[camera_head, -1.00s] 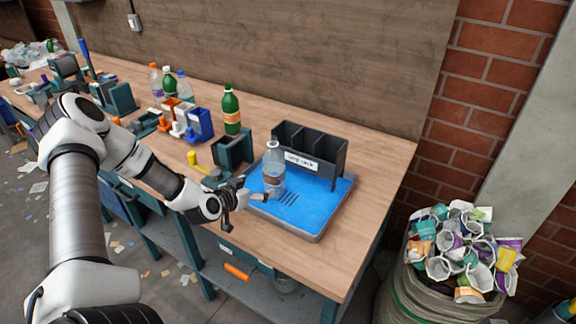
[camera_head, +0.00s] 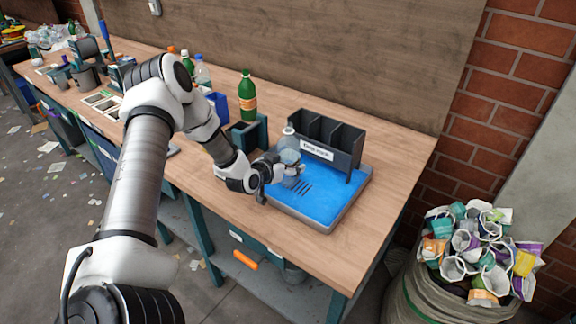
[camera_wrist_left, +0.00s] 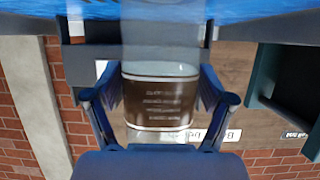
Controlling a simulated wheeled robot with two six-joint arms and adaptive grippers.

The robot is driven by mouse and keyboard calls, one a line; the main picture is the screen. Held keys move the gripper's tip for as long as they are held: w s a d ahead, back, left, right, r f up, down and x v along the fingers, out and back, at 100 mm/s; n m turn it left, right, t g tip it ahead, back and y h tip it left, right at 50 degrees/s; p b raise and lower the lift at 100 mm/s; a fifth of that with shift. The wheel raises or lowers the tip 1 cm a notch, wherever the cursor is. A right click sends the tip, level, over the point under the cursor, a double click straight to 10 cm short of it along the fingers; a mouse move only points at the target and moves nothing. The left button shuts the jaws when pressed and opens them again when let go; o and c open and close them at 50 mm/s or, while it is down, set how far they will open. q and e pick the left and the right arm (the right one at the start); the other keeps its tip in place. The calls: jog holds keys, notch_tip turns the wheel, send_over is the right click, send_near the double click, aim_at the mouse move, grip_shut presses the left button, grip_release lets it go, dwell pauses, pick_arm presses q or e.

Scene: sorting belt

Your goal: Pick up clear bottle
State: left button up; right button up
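The clear bottle (camera_head: 289,147) stands upright on the blue-floored tray (camera_head: 330,212), in front of the dark divided bin. In the left wrist view, the bottle (camera_wrist_left: 160,100) with its dark brown label fills the space between my fingers. My left gripper (camera_head: 293,175) is low at the bottle, with fingers on both sides of it. In the left wrist view, the left gripper's fingers (camera_wrist_left: 160,95) come up to the bottle's edges. I cannot tell whether they press on it. My right gripper is not in view.
The dark divided bin (camera_head: 349,158) with a white label stands close behind the bottle. A green bottle (camera_head: 248,98) stands further left, near a dark teal holder (camera_head: 249,133). The wooden table (camera_head: 391,190) is bare right of the tray. A sack of crushed cups (camera_head: 475,250) stands on the right.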

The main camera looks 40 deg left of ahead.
pick_arm(q)
jog(key=c, duration=0.5)
jog(key=shift+f, duration=0.1)
